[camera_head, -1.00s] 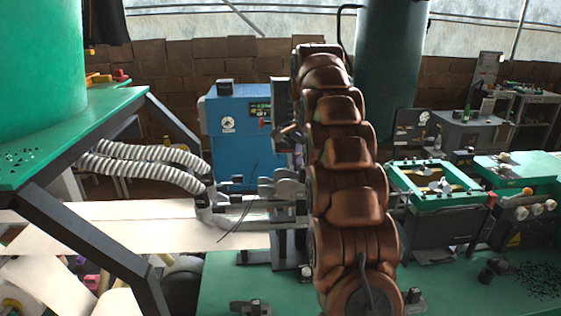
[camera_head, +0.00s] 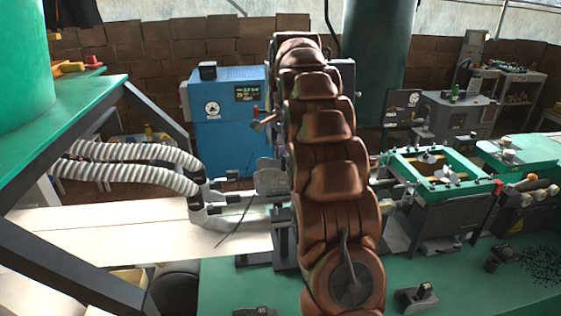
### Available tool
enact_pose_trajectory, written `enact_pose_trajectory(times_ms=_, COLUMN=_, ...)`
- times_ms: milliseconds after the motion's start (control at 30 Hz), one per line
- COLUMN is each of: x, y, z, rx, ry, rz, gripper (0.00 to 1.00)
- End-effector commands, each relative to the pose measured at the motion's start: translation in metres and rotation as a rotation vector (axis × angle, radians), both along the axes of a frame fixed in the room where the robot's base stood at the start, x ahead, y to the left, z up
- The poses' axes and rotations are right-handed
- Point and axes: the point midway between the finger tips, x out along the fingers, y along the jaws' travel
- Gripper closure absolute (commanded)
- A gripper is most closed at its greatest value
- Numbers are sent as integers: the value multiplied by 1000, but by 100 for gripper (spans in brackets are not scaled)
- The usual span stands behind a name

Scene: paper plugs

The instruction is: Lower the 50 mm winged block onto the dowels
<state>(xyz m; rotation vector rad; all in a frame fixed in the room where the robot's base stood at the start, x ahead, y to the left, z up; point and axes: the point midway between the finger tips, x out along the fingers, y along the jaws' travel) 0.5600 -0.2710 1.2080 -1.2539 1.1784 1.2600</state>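I cannot make out the 50 mm winged block or the dowels for certain. My copper-brown segmented arm runs up the middle of the head view and covers the machine behind it. My gripper is not visible; the far end of the arm shows no fingers. Right of the arm, a green rectangular frame (camera_head: 399,173) holds brass-coloured parts (camera_head: 428,158) and a pale wing-shaped piece (camera_head: 449,175). I cannot tell whether that piece is the block. A grey plate-like part (camera_head: 271,178) shows just left of the arm.
A blue cabinet (camera_head: 222,137) stands behind the machine. Pale ribbed hoses (camera_head: 130,183) and a cream paper web (camera_head: 120,232) lie left. The green bed (camera_head: 450,275) at front right carries small dark fittings (camera_head: 415,298) and dark scraps (camera_head: 540,262).

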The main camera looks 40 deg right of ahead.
Motion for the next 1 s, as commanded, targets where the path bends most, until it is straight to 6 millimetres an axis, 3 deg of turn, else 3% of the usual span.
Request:
enact_pose_trajectory(times_ms=400, x=-2, y=1, z=-29, rx=-2, ry=-2, rz=-1, gripper=100)
enact_pose_trajectory(times_ms=1000, x=-1, y=2, z=-32, rx=-2, ry=0, rz=-23, gripper=100)
